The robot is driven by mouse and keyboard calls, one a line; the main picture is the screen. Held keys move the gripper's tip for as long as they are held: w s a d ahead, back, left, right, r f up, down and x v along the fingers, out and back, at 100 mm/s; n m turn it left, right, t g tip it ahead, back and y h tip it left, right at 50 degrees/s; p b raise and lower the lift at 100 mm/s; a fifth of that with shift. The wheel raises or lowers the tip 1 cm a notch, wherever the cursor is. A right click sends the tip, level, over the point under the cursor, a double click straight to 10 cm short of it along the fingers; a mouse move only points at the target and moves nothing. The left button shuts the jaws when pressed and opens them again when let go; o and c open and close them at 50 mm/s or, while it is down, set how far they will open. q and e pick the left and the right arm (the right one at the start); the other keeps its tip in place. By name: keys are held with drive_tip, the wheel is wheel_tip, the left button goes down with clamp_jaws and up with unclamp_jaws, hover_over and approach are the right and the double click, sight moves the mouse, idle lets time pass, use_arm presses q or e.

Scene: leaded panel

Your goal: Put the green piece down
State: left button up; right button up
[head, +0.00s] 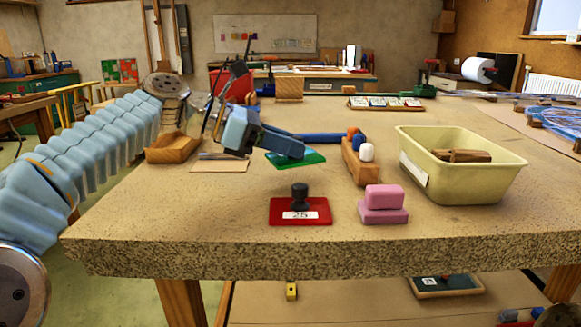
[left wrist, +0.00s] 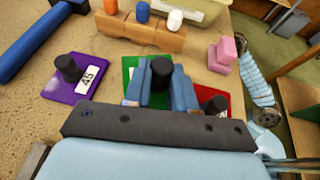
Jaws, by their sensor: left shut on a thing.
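My left gripper (head: 284,148) is over the middle of the table. In the left wrist view its blue fingers (left wrist: 161,88) are shut on the black knob of the green piece (left wrist: 130,68). The green piece (head: 306,158) shows partly under the fingers in the head view; I cannot tell whether it touches the table. A red piece (head: 285,217) with a black knob and a "25" label lies nearer the front edge. In the left wrist view a purple piece (left wrist: 62,93) labelled "45" lies left of the green one; the gripper hides it in the head view. My right gripper is not seen.
A wooden block (head: 358,172) with coloured pegs stands right of the green piece. Pink blocks (head: 384,198) and a cream bin (head: 480,183) are further right. A blue bar (head: 335,138) lies behind. A wooden tray (head: 170,150) is left. The front left tabletop is clear.

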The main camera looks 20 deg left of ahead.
sight(277, 156)
use_arm(q)
drive_tip(key=f, duration=0.1)
drive_tip(key=w+f+b, duration=0.1)
drive_tip(key=f, duration=0.1)
drive_tip(key=shift+d+f, duration=0.2)
drive_tip(key=shift+f, duration=0.1)
drive_tip(key=shift+s+f, duration=0.1)
drive_tip(key=shift+f, duration=0.2)
drive_tip(key=shift+f, duration=0.15)
drive_tip(key=o, duration=0.9)
